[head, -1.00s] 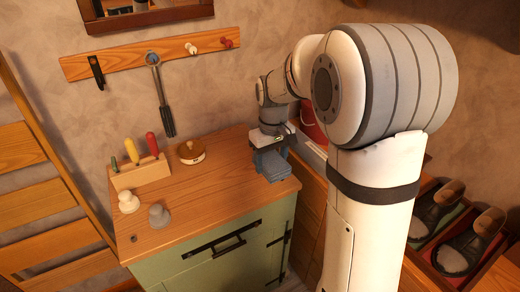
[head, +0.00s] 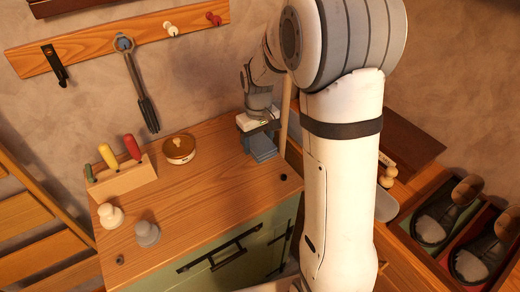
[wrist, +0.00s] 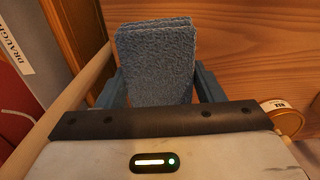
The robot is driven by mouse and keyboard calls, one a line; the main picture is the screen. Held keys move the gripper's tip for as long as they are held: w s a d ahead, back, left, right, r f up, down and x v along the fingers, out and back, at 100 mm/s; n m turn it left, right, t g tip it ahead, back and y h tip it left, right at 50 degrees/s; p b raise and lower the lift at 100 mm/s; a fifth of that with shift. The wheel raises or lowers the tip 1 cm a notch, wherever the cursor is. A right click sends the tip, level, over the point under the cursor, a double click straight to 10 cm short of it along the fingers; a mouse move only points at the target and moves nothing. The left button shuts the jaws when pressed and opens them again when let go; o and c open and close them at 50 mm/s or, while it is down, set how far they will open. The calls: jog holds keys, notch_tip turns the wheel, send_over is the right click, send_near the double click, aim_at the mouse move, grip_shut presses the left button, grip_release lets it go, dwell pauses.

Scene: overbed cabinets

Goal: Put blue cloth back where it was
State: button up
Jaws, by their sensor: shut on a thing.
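The blue cloth (wrist: 155,65) is a folded, fuzzy blue-grey piece held upright between my gripper's two blue fingers in the wrist view. In the head view the cloth (head: 262,152) shows small and dark beneath my gripper (head: 258,142), at the back right of the wooden cabinet top (head: 205,200). My gripper (wrist: 158,88) is shut on the cloth. I cannot tell whether the cloth's lower edge touches the wood. Part of the cloth is hidden by the gripper body.
On the cabinet top are a round lidded pot (head: 179,150), a block with coloured handles (head: 122,178), a white knob-shaped piece (head: 110,216) and a grey one (head: 147,234). A peg rail (head: 110,40) holds a hanging tool (head: 140,90). The top's front right is clear.

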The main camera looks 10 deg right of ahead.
aim_at(258, 142)
jog(key=shift+s+f, duration=0.1)
jog(key=shift+f, duration=1.75)
jog(key=shift+f, duration=0.2)
jog(key=o, duration=0.9)
jog(key=shift+o, duration=0.2)
notch_tip(258, 142, up, 12)
jog(key=shift+r, duration=0.15)
jog(key=s+r+m+t, duration=0.2)
jog(key=s+m, duration=0.1)
jog(key=s, duration=1.8)
jog(key=shift+d+m+t, duration=0.3)
